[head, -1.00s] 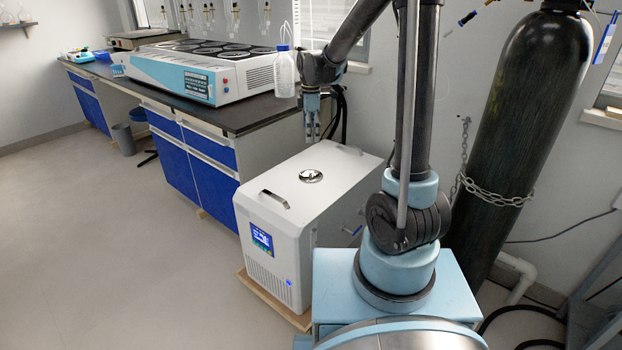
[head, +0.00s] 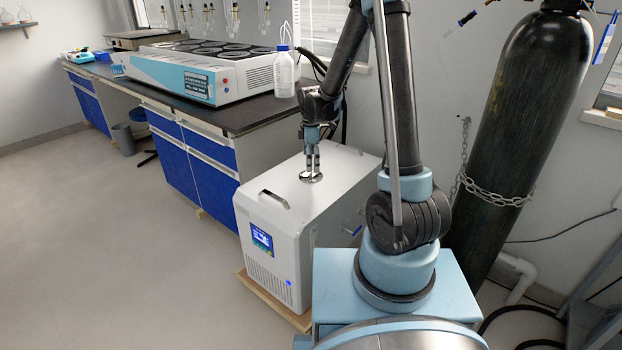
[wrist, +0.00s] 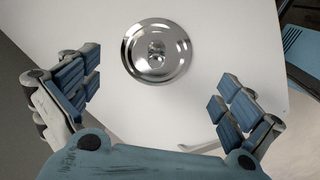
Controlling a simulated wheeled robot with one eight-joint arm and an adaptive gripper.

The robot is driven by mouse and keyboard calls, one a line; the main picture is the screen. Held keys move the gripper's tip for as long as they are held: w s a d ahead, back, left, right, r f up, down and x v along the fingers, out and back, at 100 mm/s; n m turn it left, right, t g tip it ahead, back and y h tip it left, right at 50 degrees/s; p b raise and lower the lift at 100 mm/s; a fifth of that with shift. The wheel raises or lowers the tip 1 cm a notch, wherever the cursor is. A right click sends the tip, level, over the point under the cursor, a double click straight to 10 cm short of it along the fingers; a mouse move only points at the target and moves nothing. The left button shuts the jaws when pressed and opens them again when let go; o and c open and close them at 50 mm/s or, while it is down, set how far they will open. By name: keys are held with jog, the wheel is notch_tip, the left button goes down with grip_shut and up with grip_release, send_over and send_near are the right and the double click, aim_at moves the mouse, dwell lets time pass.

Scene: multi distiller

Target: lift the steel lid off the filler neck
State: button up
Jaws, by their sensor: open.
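The round steel lid (head: 311,177) sits on top of the white chiller box (head: 275,238), and the filler neck under it is hidden. In the wrist view the lid (wrist: 157,51) is a shiny disc with a small knob at its middle. My gripper (head: 312,168) points down just over the lid in the head view. In the wrist view my gripper (wrist: 158,93) is open and empty, its blue-padded fingers spread wide to either side, with the lid ahead of them between their lines. The fingers do not appear to touch the lid.
The chiller has a handle (head: 273,199) on its top and stands beside the blue-fronted bench (head: 205,180). A clear bottle (head: 284,72) stands at the bench's near end. A black gas cylinder (head: 515,120) is chained at the right. The floor at left is clear.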

aim_at(311, 174)
jog(key=f, duration=0.3)
jog(key=shift+w+f, duration=0.15)
jog(key=shift+w, duration=0.15)
jog(key=shift+f, duration=0.9)
jog(key=shift+s+r, duration=0.1)
jog(key=c, duration=1.4)
